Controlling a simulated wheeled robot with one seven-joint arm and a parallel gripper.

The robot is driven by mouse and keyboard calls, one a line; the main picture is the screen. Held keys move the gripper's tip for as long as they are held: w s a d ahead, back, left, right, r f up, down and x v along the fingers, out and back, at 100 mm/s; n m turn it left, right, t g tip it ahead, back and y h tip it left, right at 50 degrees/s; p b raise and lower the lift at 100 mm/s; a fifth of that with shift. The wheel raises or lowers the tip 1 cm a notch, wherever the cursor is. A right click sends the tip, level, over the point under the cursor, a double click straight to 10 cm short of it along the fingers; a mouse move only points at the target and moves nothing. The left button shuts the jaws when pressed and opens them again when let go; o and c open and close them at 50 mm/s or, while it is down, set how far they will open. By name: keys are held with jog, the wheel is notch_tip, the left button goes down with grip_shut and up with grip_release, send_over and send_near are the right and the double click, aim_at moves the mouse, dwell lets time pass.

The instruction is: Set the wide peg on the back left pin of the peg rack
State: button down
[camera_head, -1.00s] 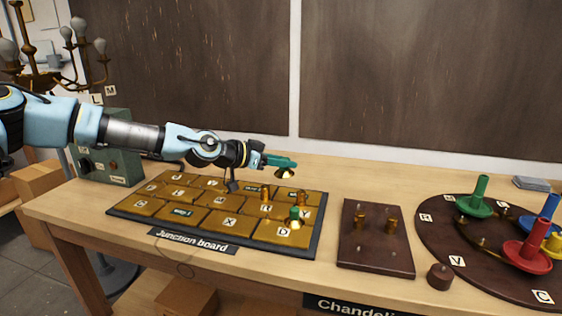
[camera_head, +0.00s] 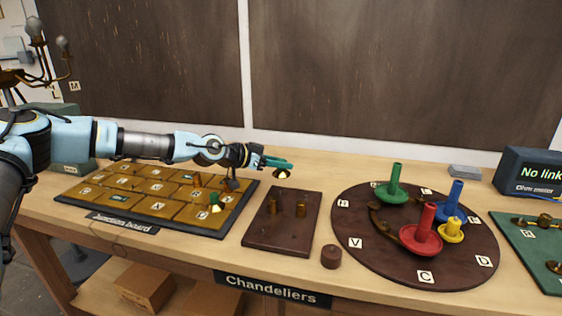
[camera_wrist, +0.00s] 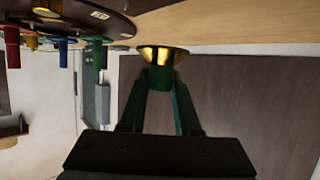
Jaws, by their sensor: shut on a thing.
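My gripper (camera_head: 280,164) is shut on a peg with a flared brass end (camera_head: 283,173), held in the air above and behind the peg rack. In the wrist view, the peg's brass flare (camera_wrist: 161,54) shows beyond the fingertips, with its green stem (camera_wrist: 160,78) between the green fingers. I take this as the wide peg. The peg rack (camera_head: 262,238) is a dark brown board on the bench. The thin bare pins are too small to make out clearly.
The junction board (camera_head: 120,217), with a green-topped brass peg (camera_head: 215,202) and other brass pieces, lies left of the rack. A small brown cylinder (camera_head: 331,257) stands at its right. The round board (camera_head: 375,262) further right holds green, red, blue and yellow pieces.

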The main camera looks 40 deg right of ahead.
aim_at(281, 191)
jog(key=shift+f+b, duration=0.6)
jog(key=shift+f, duration=2.35)
jog(key=shift+f+b, duration=0.6)
jog(key=shift+b, duration=0.1)
jog(key=c, duration=0.5)
grip_release()
jog(key=shift+c, duration=0.2)
jog(key=b+v, duration=0.3)
jog(key=v, duration=0.7)
jog(key=shift+w+a+r, duration=0.1)
jog(key=shift+a+r, duration=0.05)
jog(key=shift+a, duration=0.2)
